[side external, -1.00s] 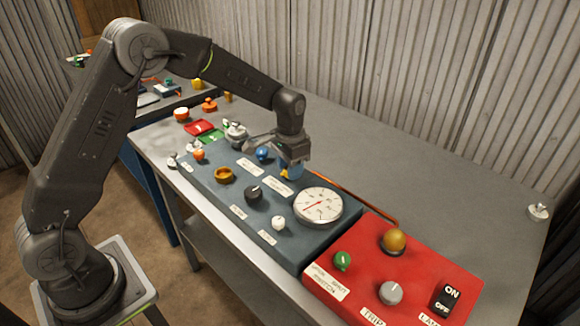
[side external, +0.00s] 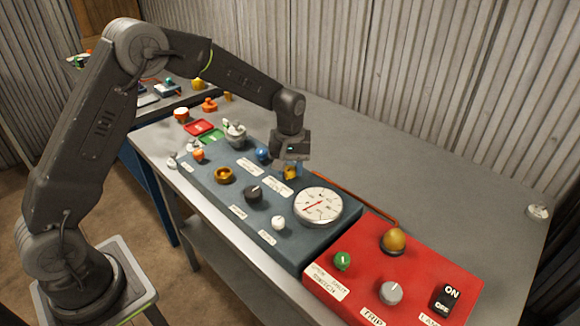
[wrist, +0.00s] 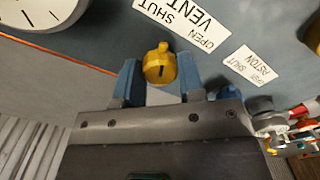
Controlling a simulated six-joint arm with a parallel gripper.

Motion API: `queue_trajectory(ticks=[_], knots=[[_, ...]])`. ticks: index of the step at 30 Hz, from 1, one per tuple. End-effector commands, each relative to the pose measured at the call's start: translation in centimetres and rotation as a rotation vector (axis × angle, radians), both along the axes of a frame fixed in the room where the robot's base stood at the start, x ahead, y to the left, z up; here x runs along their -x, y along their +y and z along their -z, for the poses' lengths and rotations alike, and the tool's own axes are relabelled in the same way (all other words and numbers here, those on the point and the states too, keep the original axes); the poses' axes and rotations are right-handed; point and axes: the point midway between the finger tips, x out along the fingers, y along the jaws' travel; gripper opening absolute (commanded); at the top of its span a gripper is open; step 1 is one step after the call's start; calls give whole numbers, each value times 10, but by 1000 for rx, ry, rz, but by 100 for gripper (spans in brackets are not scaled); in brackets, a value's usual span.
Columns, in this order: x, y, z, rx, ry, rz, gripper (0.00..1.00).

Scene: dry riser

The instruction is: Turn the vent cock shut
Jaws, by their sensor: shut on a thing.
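The vent cock is a yellow knob (wrist: 159,66) with a small nub and a dark slot. It stands on the blue-grey panel (side external: 215,195) beside a white label (wrist: 185,22) reading OPEN, SHUT and VENT. In the side view the yellow knob (side external: 290,174) shows just below my gripper, partly covered. My gripper (wrist: 160,78) points down over it, one blue finger on each side, and is shut on it. The nub points toward the label side in the wrist view. I cannot tell the exact end mark it lines up with.
A white dial gauge (side external: 318,206) sits close to the yellow knob. A blue knob (side external: 262,154), a black knob (side external: 254,194) and a white knob (side external: 278,223) share the panel. A red panel (side external: 410,275) stands at the right.

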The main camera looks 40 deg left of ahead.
Motion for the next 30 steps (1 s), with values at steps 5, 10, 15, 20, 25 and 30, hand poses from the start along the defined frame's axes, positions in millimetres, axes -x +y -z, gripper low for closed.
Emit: queue_trajectory(ticks=[5,10,15,20,25,30], knots=[[-1,0,-1,0,-3,-144,12],[-1,0,-1,0,-3,-251,12],[-1,0,-1,0,-4,-325,12],[-1,0,-1,0,-4,-362,12],[-1,0,-1,0,-4,-378,12],[-1,0,-1,0,-4,-380,12]])
